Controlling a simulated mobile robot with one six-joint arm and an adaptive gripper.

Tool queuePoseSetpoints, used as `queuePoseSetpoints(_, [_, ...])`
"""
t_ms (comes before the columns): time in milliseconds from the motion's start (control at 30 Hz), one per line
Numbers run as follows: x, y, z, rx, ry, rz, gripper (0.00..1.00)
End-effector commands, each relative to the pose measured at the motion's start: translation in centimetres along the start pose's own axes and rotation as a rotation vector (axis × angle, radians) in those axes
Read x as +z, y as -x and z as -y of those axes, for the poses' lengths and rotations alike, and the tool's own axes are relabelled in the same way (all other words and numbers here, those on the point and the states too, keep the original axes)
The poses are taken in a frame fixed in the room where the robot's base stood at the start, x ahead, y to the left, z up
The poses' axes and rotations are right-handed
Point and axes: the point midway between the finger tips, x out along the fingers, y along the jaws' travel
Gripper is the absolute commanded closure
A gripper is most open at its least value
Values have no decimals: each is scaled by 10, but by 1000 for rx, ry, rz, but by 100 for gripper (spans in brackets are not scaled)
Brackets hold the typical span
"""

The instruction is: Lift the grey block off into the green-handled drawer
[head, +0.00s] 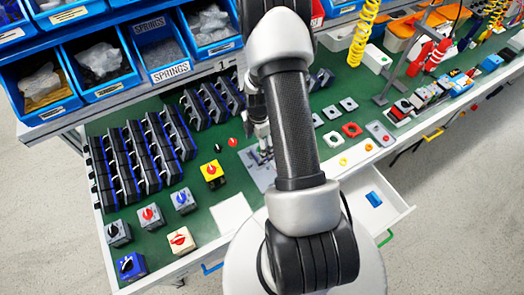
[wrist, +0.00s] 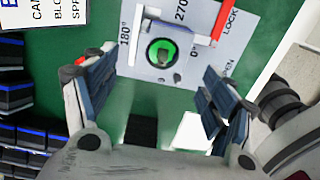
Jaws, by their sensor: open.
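My gripper (wrist: 160,100) is open and empty, its two fingers spread on either side of a light grey plate (wrist: 205,70) marked with degrees, LOCK and OPEN. In the head view my arm covers most of the plate (head: 258,166). Several grey blocks with coloured knobs, such as one with a red knob (head: 150,218), stand at the mat's left; I cannot tell which block is meant. The green-handled drawer (head: 395,208) is pulled open at the right front.
A blue piece (head: 374,199) lies in the drawer. Black modules (head: 140,160) stand in rows at the left. Blue bins (head: 95,65) line the back. A yellow block (head: 212,175) and a white card (head: 228,212) lie near the plate. Grey rings and tools are at the right.

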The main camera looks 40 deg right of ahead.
Motion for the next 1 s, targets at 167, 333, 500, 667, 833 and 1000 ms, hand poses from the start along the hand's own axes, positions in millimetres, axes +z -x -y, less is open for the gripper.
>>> queuePoseSetpoints(167, [-1, -30, 1, -2, 0, 0, 23])
queuePoseSetpoints(333, [-1, -38, 1, 0, 0, 1, 23])
queuePoseSetpoints(500, [-1, -37, 1, 0, 0, 1, 23])
queuePoseSetpoints(667, [-1, -37, 1, 0, 0, 0, 34])
queuePoseSetpoints(833, [-1, -37, 1, -1, 0, 0, 45])
queuePoseSetpoints(1000, [-1, -37, 1, -1, 0, 0, 57])
